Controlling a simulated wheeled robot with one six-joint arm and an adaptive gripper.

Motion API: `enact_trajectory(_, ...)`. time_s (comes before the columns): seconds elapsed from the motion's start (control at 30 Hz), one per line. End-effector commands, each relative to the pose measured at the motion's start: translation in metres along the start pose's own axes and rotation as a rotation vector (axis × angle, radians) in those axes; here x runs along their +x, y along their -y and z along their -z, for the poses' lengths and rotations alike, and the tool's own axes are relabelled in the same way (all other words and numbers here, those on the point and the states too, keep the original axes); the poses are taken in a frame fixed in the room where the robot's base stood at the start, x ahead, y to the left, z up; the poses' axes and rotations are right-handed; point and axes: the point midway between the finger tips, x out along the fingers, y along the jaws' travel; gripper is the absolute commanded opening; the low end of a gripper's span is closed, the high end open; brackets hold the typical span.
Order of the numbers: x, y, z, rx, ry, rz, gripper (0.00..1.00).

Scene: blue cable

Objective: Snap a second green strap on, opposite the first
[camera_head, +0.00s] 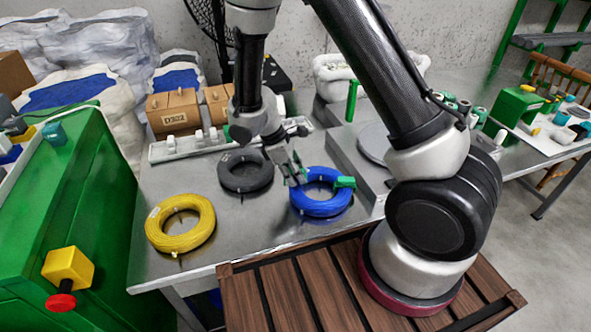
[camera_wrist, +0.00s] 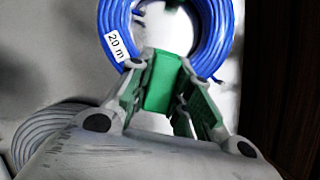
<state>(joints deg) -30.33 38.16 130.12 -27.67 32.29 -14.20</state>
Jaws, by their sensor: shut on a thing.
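The blue cable coil (camera_head: 320,206) lies flat on the metal table; it also shows at the top of the wrist view (camera_wrist: 213,38) with a white "20 m" label. One green strap (camera_head: 345,182) sits on its right side in the head view. My gripper (camera_head: 291,172) is at the coil's left side, pointing down. It is shut on a second green strap (camera_wrist: 162,82), which shows between the fingers in the wrist view. That strap overlaps the coil's near edge there. I cannot tell whether it is around the cable or just against it.
A yellow coil (camera_head: 180,223) and a dark grey coil (camera_head: 245,171) lie to the left. A raised metal plate (camera_head: 355,155) stands right of the blue coil. Cardboard boxes (camera_head: 174,112) and a white rack stand behind. Bare tabletop lies in front of the blue coil.

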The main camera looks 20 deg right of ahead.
Motion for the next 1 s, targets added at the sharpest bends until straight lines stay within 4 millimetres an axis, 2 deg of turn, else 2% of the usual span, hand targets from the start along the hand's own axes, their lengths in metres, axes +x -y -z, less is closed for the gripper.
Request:
enact_trajectory(0.7, 0.0018, -0.0001, 0.0013, -0.001, 0.0, -0.001, 0.1)
enact_trajectory(1.0, 0.0094, -0.0001, 0.004, -0.003, 0.002, 0.0, 0.1)
